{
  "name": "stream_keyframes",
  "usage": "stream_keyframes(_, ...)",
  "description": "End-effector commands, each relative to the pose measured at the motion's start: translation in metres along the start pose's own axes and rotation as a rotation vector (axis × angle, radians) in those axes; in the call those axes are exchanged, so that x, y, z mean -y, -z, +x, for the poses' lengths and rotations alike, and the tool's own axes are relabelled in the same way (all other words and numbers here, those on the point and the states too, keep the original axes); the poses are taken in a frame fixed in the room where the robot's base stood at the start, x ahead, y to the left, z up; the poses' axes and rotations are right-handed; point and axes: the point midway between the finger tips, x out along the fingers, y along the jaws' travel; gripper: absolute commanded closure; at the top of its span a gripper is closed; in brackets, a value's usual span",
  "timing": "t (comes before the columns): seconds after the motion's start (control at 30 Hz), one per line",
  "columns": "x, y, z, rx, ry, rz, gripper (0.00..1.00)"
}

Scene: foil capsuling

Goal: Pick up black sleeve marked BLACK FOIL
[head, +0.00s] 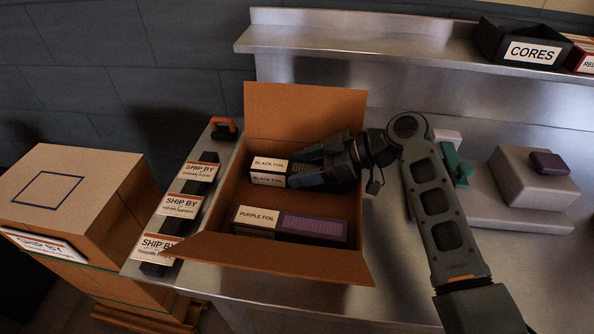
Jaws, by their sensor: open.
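The black sleeve (268,171) with white BLACK FOIL labels lies in the back part of an open cardboard box (345,267). Its labelled left end shows, and its right part is largely hidden by my gripper. My gripper (298,168) is inside the box at the sleeve's right portion, with its fingers pointing left. The fingers are open. I cannot tell whether they touch the sleeve. A purple sleeve (312,228) marked PURPLE FOIL lies in the front part of the same box.
The box stands on a steel table (395,285) with raised flaps. A strip of SHIP BY cards (183,204) is left of it. A closed carton (75,195) stands far left. A grey machine (530,180) is right. A CORES bin (525,50) sits on the shelf.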

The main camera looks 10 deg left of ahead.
Motion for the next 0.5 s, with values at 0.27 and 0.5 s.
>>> stream_keyframes(0.27, -0.0002, -0.0002, 0.0017, 0.0, -0.001, 0.0, 0.43)
stream_keyframes(0.5, -0.0002, -0.0001, 0.0015, 0.0, -0.001, 0.0, 0.66)
